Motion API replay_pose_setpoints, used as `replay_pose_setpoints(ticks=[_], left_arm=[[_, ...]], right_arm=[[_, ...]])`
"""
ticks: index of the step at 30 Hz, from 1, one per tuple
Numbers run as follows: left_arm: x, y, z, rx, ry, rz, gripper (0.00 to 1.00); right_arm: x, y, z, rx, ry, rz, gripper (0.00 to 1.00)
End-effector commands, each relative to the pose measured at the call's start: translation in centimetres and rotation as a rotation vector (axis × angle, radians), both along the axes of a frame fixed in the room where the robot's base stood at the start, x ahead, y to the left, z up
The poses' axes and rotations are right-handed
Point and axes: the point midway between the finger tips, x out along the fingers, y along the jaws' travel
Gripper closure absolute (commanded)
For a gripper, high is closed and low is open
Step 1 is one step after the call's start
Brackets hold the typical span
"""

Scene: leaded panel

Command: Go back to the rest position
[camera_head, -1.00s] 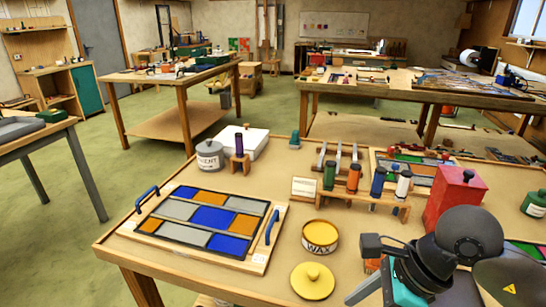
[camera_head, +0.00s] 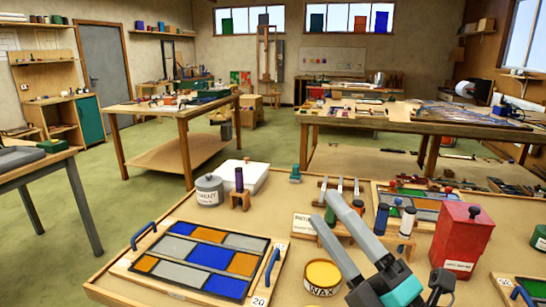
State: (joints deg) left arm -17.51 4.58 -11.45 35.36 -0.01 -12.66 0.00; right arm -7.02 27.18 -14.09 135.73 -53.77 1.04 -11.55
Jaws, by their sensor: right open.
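My right gripper (camera_head: 326,210) reaches up from the lower right in the head view. Its two grey fingers are apart, with nothing between them. They pass in front of the wooden bottle rack (camera_head: 345,231), hiding part of it; I cannot tell how far above the table they are. My left gripper is not in view. The leaded panel (camera_head: 205,258) of blue, orange and grey panes lies on a wooden board with two blue handles, left of the right gripper.
An open yellow wax tin (camera_head: 322,273) stands close left of my right arm. A red canister (camera_head: 462,236) stands right of it. A grey lidded pot (camera_head: 209,190) and a white box (camera_head: 247,175) are behind the panel. Green floor lies open left of the table (camera_head: 120,272).

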Motion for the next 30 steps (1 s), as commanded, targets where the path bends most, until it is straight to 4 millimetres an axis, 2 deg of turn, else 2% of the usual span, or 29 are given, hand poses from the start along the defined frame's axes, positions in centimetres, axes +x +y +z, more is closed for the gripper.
replay_pose_setpoints(ticks=[3, 5, 8, 11, 15, 18, 21, 24, 30], left_arm=[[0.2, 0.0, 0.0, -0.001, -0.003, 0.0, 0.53], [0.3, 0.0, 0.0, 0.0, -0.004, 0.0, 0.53], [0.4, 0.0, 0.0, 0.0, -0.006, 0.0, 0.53], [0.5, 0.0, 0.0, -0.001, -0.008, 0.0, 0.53], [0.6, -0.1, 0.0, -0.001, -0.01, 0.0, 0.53], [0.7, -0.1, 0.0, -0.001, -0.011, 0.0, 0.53], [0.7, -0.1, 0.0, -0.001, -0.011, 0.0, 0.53], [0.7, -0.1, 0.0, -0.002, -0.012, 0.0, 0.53], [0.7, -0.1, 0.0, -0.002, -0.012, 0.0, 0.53]], right_arm=[[1.8, -3.9, -2.6, 0.228, 0.211, -0.131, 0.37], [2.4, -5.8, -4.6, 0.334, 0.324, -0.198, 0.37], [2.7, -8.5, -8.7, 0.501, 0.522, -0.31, 0.37], [1.9, -10.6, -13.7, 0.655, 0.731, -0.423, 0.37], [-1.3, -11.9, -21.0, 0.836, 1.038, -0.578, 0.37], [-4.6, -11.8, -25.6, 0.937, 1.251, -0.68, 0.37], [-8.2, -11.1, -29.1, 1.004, 1.44, -0.766, 0.37], [-11.5, -10.2, -31.4, 1.051, 1.604, -0.838, 0.37], [-18.2, -8.0, -34.4, 1.098, 1.902, -0.956, 0.37]])
